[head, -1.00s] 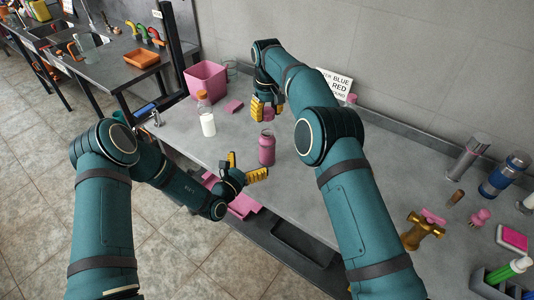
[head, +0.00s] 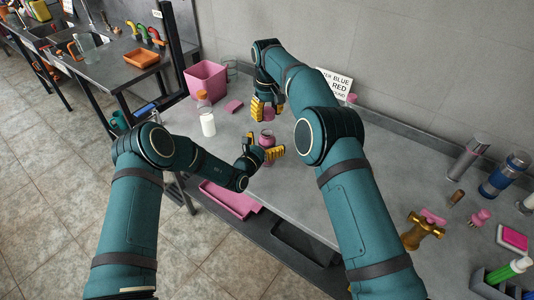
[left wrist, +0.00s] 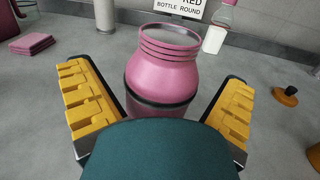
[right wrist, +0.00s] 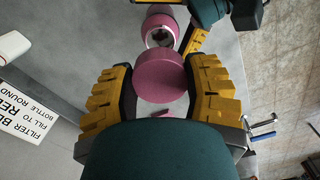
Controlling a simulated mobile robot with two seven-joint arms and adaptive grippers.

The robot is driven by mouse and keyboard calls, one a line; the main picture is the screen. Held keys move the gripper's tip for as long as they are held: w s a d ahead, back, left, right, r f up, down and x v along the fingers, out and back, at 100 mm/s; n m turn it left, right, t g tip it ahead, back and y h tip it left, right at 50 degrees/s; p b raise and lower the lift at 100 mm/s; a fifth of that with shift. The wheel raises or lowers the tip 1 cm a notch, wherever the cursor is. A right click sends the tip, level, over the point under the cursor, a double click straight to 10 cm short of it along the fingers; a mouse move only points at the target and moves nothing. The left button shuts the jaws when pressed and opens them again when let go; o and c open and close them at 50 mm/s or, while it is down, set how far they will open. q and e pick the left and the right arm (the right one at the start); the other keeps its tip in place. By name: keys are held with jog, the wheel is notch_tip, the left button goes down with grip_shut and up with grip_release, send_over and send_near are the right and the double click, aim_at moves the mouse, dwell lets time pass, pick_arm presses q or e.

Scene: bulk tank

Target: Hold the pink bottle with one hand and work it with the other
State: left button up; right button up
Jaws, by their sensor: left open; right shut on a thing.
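The pink bottle (head: 267,139) stands upright on the grey counter (head: 310,205). In the left wrist view, its body (left wrist: 162,80) has a dark band and its threaded neck is uncovered. My left gripper (head: 262,147) is open, with one finger on each side of the bottle; a gap shows on both sides. My right gripper (head: 266,107) is shut on a round pink cap (right wrist: 160,76), held above and apart from the bottle. The bottle's open mouth (right wrist: 160,36) shows beyond the cap in the right wrist view.
A sign (head: 337,84) is by the wall. A pink tray (head: 228,198) lies below the counter's front edge.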

pick_arm(q)
jog(key=c, duration=1.4)
pick_arm(e)
send_over(267, 136)
jog(key=shift+f, duration=2.5)
jog(key=shift+f, duration=0.9)
jog(key=shift+f, duration=0.55)
